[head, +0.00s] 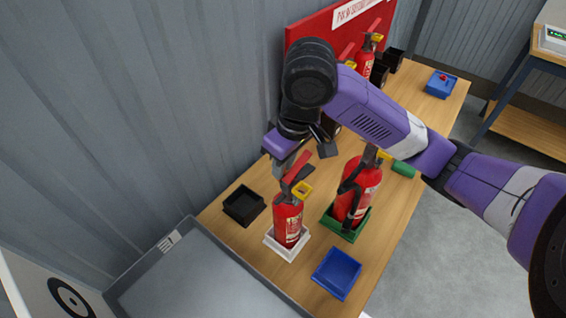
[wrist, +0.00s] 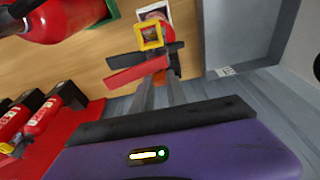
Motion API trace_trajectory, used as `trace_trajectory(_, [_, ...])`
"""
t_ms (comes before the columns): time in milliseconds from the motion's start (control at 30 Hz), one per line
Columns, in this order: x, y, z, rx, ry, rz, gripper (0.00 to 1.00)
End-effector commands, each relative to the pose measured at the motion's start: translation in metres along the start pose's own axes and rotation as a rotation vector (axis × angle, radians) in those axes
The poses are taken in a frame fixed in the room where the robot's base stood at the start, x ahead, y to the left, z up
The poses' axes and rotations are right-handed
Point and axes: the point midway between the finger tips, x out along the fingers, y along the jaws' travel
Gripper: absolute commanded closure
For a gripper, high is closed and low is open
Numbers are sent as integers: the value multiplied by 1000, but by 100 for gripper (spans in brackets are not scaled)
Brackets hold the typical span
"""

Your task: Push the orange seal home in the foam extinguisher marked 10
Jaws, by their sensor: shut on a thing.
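A red extinguisher (head: 287,222) stands upright in a white tray (head: 270,240) in the head view. A yellow-orange square piece (head: 302,190) sits at its head; this also shows in the wrist view (wrist: 149,36). I cannot tell whether it is the orange seal. My gripper (head: 291,178) is at the top of this extinguisher, at its red lever (wrist: 138,74). The fingers (wrist: 160,84) look shut at the lever, and what lies between them is partly hidden. No number 10 is readable on any extinguisher.
A larger red extinguisher (head: 358,188) stands close by on the right in a green tray (head: 342,229). An empty blue tray (head: 337,274) and an empty black tray (head: 244,205) flank the white one. More extinguishers (head: 365,60) stand at the far end by a red panel. The grey wall is close on the left.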

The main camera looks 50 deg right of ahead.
Motion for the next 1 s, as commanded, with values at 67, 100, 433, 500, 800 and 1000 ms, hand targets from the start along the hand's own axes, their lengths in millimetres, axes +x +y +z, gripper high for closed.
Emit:
trace_trajectory(67, [0,0,0,0,-1,0,100])
trace_trajectory(100, [0,0,0,0,-1,0,100])
trace_trajectory(433, [0,0,0,0,-1,0,56])
trace_trajectory(500, [0,0,0,0,-1,0,56])
trace_trajectory(800, [-25,1,-1,-3,2,4,56])
trace_trajectory(1000, [-57,0,-1,-4,2,4,56])
